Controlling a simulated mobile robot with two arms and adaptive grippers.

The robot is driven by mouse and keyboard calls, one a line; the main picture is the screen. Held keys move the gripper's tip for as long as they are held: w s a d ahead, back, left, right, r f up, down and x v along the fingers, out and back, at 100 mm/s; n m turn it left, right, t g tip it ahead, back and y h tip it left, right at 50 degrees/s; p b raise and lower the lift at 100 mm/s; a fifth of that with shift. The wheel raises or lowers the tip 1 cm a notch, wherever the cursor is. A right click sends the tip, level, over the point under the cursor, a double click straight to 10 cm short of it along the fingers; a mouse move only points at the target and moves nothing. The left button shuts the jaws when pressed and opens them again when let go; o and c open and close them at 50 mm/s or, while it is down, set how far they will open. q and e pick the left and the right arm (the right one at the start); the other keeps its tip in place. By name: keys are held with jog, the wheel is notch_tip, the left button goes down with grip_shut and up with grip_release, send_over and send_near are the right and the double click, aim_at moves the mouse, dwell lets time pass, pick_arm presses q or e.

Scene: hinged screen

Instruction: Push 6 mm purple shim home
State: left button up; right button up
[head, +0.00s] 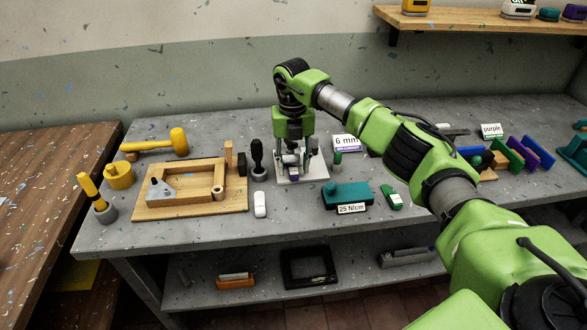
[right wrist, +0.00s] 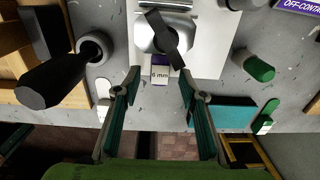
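The purple shim shows in the right wrist view (right wrist: 159,70), its white end label reading "6 mm". Its front end sticks out from under a rounded metal part (right wrist: 165,32) with a dark bar across it, on a white base plate (head: 315,172). How deep the shim sits is hidden. My right gripper (head: 293,152) is over the plate, pointing down. In the right wrist view its two fingers (right wrist: 159,78) are apart, one on each side of the shim's labelled end, with gaps visible. My left gripper is in neither view.
A black-handled tool in a round holder (right wrist: 92,47) stands left of the plate. A green-capped peg (right wrist: 259,67) and a teal block (head: 347,195) labelled "25 N/cm" are to the right. A wooden frame (head: 190,210) lies further left. Purple, green and blue pieces (head: 538,152) stand far right.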

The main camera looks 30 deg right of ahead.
notch_tip(320, 180, up, 10)
jog(key=shift+r, duration=0.15)
jog(key=shift+a, duration=0.1)
dwell(0.3)
